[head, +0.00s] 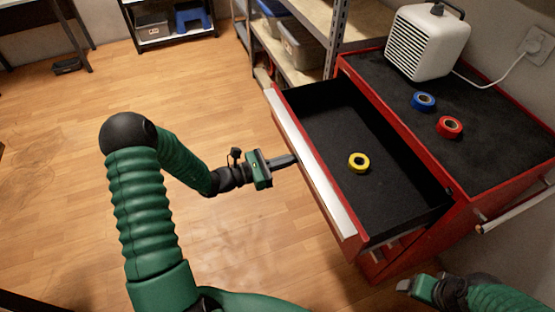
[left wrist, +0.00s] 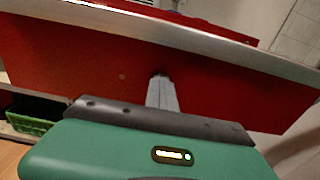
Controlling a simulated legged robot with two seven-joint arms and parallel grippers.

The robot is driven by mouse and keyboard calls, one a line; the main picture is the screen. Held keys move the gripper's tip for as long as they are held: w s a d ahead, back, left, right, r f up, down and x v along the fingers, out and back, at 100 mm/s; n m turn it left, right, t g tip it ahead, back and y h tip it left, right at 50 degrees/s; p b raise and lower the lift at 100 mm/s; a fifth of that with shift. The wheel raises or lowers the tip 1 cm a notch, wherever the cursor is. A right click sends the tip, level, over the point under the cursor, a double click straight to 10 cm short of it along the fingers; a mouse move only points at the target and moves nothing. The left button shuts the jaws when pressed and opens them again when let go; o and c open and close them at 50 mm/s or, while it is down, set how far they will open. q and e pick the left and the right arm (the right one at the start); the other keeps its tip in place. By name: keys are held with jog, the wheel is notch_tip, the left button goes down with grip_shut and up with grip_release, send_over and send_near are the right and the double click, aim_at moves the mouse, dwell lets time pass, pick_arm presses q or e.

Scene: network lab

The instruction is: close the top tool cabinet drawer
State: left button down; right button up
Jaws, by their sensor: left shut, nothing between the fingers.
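The red tool cabinet (head: 480,195) stands at the right in the head view. Its top drawer (head: 335,120) is pulled far out toward the left, with a black lining and a roll of yellow tape (head: 359,162) inside. My left gripper (head: 294,159) is shut and empty, with its fingertips at the drawer's front. In the left wrist view the shut fingers (left wrist: 161,93) point at the red drawer front (left wrist: 215,85), below its pale top edge; I cannot tell if they touch. My right gripper (head: 404,286) is low at the right; its fingers are not clear.
A white heater (head: 427,42), blue tape (head: 423,101) and red tape (head: 449,127) are on the cabinet top. A shelf with grey bins (head: 300,45) stands behind the drawer. The wooden floor left of the drawer is clear.

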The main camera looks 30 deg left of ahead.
pick_arm(q)
jog(key=x, duration=0.8)
jog(key=shift+s+d, duration=0.2)
jog(key=x, duration=0.8)
jog(key=shift+w+a, duration=0.15)
jog(key=shift+w, duration=0.2)
jog(key=b, duration=0.1)
send_over(362, 149)
jog(key=s, duration=0.1)
jog(key=shift+a, duration=0.15)
jog(key=shift+w+d, duration=0.2)
jog(key=shift+w, duration=0.2)
jog(key=shift+r, duration=0.2)
pick_arm(e)
jog(key=shift+w+d+f, duration=0.1)
jog(key=shift+f, duration=0.35)
pick_arm(q)
jog(key=shift+w+r, duration=0.1)
jog(key=shift+r, duration=0.1)
